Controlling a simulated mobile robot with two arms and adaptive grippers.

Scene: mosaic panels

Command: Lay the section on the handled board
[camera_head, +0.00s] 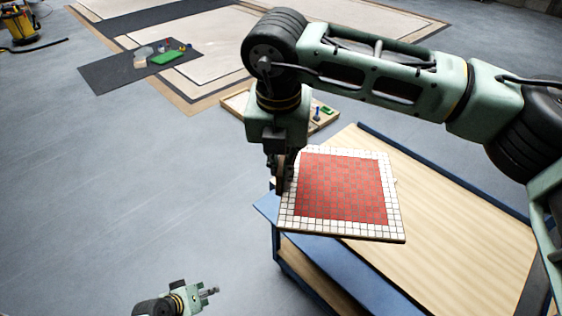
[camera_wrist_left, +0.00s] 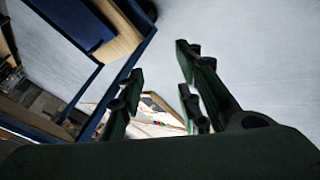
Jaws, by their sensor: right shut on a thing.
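The section (camera_head: 342,188) is a square tiled panel, red in the middle with a white tile border. My right gripper (camera_head: 285,182) is shut on its left edge. The panel is over the left part of the wooden tabletop; whether it touches anything below is hidden. I cannot make out the handled board for certain; a small pale tip shows at the panel's right edge. My left gripper (camera_head: 212,291) is low at the bottom of the head view, away from the panel. Its fingers stand apart and empty in the left wrist view (camera_wrist_left: 158,95).
The blue-edged workbench (camera_head: 470,235) has a clear wooden top to the right of the panel. Behind it is a shallow wooden frame (camera_head: 322,126) with small items. A dark mat (camera_head: 110,75) with a green item (camera_head: 168,57) lies farther back.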

